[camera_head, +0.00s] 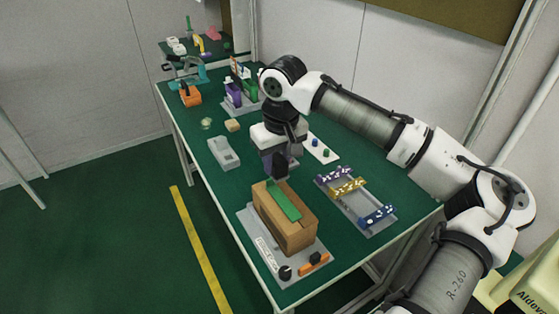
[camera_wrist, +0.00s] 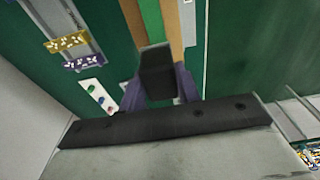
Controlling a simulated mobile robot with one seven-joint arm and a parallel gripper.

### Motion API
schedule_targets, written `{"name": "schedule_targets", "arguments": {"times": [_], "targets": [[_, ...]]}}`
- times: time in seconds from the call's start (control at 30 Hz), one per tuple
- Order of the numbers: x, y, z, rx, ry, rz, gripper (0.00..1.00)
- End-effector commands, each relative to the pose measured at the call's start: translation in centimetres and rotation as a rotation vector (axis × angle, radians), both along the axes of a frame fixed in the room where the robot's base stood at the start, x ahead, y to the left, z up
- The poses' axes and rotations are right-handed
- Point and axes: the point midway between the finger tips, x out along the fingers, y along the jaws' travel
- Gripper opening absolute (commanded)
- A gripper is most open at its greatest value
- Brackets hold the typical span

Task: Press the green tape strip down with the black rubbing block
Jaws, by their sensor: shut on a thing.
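A brown carton (camera_head: 299,232) stands on a grey tray near the table's front edge. A green tape strip (camera_head: 285,203) lies lengthwise along its top. My gripper (camera_head: 277,168) is above the carton's far end, its purple fingers shut on the black rubbing block (camera_head: 280,166). In the wrist view the block (camera_wrist: 157,70) sits between the fingers of my gripper (camera_wrist: 158,90). There the green strip (camera_wrist: 153,20) runs along the carton (camera_wrist: 176,30) up to the block, which hides part of it. I cannot tell whether the block touches the strip.
The grey tray (camera_head: 252,233) carries a black knob (camera_head: 285,272) and an orange piece (camera_head: 313,264) in front of the carton. A rack of coloured strips (camera_head: 352,194) and a white plate with pegs (camera_head: 321,151) lie right. A grey device (camera_head: 223,154) lies left.

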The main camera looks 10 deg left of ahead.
Motion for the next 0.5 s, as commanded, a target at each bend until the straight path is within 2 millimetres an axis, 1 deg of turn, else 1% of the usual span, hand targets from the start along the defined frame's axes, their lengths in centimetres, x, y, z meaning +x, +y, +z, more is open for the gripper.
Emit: {"name": "schedule_targets", "arguments": {"times": [0.17, 0.27, 0.5], "targets": [[0.0, 0.0, -0.2, 0.0, 0.0, 0.0, 0.14], [0.0, 0.0, -0.7, 0.0, 0.0, 0.0, 0.14], [0.0, 0.0, -2.9, 0.001, 0.001, 0.001, 0.14]]}}
